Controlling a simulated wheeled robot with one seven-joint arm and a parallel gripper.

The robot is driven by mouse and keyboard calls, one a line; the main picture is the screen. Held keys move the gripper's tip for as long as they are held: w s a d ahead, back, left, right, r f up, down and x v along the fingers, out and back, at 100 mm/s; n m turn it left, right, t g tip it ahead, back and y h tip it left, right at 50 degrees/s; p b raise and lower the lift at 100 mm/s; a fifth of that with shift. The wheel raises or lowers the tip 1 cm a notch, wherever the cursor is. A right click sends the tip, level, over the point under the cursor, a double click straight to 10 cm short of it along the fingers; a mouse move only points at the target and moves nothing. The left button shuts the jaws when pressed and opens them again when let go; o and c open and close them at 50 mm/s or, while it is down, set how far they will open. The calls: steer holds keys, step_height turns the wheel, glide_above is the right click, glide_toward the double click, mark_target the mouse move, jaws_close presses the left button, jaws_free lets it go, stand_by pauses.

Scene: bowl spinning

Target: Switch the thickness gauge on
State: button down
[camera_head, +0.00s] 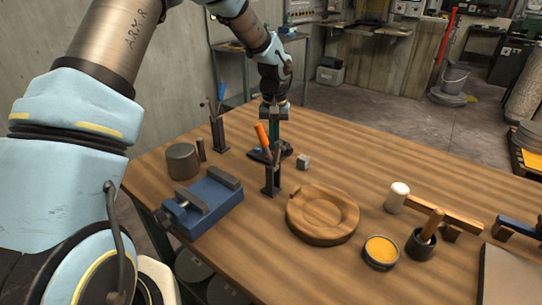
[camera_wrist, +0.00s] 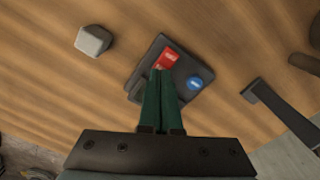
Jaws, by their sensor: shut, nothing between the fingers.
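The thickness gauge (camera_wrist: 150,58) is a small dark device on the wooden table, seen from above in the wrist view. It has a red button or label (camera_wrist: 168,56) and a round blue button (camera_wrist: 194,83). The gripper also shows in the head view (camera_head: 273,143).
A blue vise (camera_head: 203,204), a wooden bowl (camera_head: 305,232) and a mallet (camera_head: 430,207) sit nearer. The right back tabletop is clear.

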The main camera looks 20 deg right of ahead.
steer(key=shift+f+b, duration=0.35)
steer(key=shift+f, duration=0.25)
steer(key=shift+r, duration=0.2)
steer(key=shift+r+p, duration=2.35)
steer(key=shift+r, duration=1.05)
steer(key=shift+a, duration=0.1)
steer(key=a+r+n+b, duration=0.1)
steer(key=a+r, duration=0.1)
steer(key=a, duration=0.9)
steer(key=a+r+n+b, duration=0.1)
steer(key=a+r, duration=0.1)
steer(key=a, duration=0.8)
steer(key=s+a+n, duration=0.1)
steer(key=s+a, duration=0.4)
steer(key=a, duration=0.2)
steer(key=s+a+r+n+t, duration=0.1)
steer(key=s+a+n, duration=0.1)
steer(key=s+a, duration=0.4)
steer(key=shift+a+t, duration=0.3)
steer(key=shift+a, duration=0.95)
